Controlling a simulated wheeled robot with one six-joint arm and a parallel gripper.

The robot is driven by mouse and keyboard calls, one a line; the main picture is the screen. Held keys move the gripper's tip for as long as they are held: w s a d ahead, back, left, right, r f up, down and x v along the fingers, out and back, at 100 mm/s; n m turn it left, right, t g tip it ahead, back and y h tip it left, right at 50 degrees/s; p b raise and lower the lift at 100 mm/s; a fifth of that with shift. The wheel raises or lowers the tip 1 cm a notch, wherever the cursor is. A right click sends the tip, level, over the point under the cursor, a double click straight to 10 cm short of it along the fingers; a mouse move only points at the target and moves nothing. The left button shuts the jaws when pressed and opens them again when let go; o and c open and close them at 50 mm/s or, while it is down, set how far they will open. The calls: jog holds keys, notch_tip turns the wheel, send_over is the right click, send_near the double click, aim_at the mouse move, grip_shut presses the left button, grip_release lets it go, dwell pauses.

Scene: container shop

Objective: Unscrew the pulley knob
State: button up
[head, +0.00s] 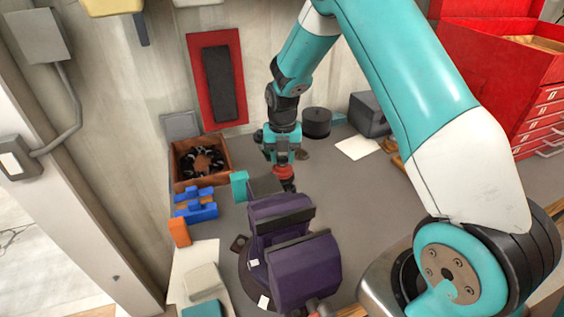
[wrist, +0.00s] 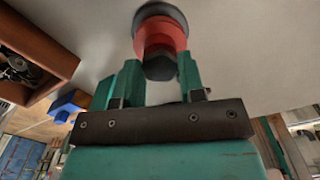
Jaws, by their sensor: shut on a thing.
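The pulley knob, red with a dark faceted end and a dark ring, is at the top of the wrist view (wrist: 160,32). My gripper (wrist: 158,75) has its teal fingers on either side of the knob's dark end and is shut on it. In the head view the red knob (head: 284,172) shows just under my gripper (head: 282,158), behind the purple vise. The contact between fingers and knob is small and partly hidden there. What the knob is fixed to cannot be made out.
The purple vise (head: 283,214) stands close in front of my gripper. A wooden box (head: 187,180) of black parts and blue and orange pieces (head: 196,207) lie to the left. A black cylinder (head: 317,123) and a red drawer cabinet (head: 510,75) stand behind. Grey bench is clear to the right.

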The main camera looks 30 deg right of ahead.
jog(key=shift+n, duration=0.9)
jog(key=o, duration=1.1)
jog(key=shift+c, duration=0.9)
